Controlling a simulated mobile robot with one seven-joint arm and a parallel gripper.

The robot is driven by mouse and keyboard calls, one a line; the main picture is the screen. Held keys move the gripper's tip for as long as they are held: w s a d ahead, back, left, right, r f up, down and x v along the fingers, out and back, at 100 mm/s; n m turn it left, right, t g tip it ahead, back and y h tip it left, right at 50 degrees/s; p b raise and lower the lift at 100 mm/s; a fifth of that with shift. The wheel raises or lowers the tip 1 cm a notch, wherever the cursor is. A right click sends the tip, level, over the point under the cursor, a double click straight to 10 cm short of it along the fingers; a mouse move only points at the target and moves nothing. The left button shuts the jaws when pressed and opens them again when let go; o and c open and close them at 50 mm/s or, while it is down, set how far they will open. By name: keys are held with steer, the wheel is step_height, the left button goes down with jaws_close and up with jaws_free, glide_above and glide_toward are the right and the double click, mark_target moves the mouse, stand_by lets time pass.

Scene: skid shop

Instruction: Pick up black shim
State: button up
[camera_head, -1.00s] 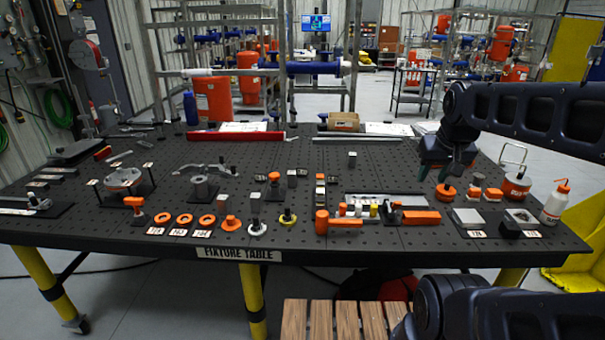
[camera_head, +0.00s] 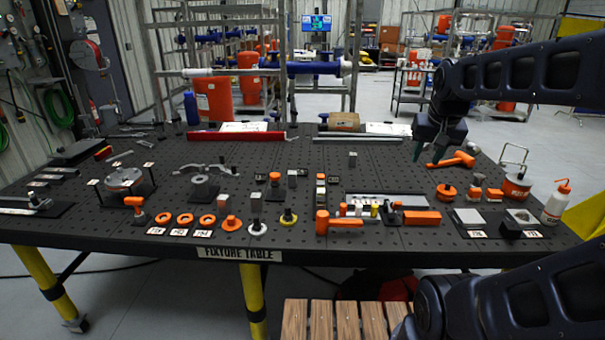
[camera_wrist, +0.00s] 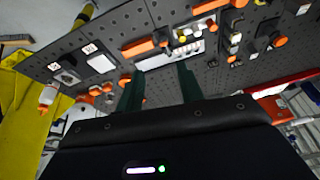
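I cannot tell for sure which piece is the black shim. A small black block (camera_head: 510,229) sits at the front right of the fixture table (camera_head: 300,262), at the edge of a pale plate (camera_head: 522,215). It may be the shim. My gripper (camera_head: 427,153) is above the table's back right, apart from that block, which lies to its front right. Its two green fingers are spread with nothing between them. In the wrist view the open fingers (camera_wrist: 161,70) point toward the tabletop, seen tilted and at a distance.
An orange mallet (camera_head: 455,160) lies below and right of my gripper.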

steer(key=w+a+r+m+g, duration=0.1)
steer(key=w+a+r+m, duration=0.1)
steer(key=w, duration=0.6)
steer(key=w+a+r+m+g, duration=0.1)
steer(key=w+a+r+m, duration=0.15)
steer(key=w, duration=0.65)
steer(key=m+g+h, duration=0.2)
steer(key=m+h, duration=0.3)
steer(key=m, duration=0.8)
glide_above(302, 168)
steer(key=a, duration=0.3)
step_height(302, 168, down, 26)
steer(key=shift+n, duration=0.25)
steer(key=x, duration=0.5)
steer(key=shift+w+a+f, duration=0.2)
steer(key=shift+w, duration=0.1)
steer(key=shift+a+x, duration=0.2)
steer(key=shift+x, duration=1.1)
steer(key=shift+a+x, duration=0.15)
steer(key=shift+x, duration=1.15)
steer(key=shift+s+f, duration=0.1)
steer(key=shift+f, duration=0.05)
jaws_close()
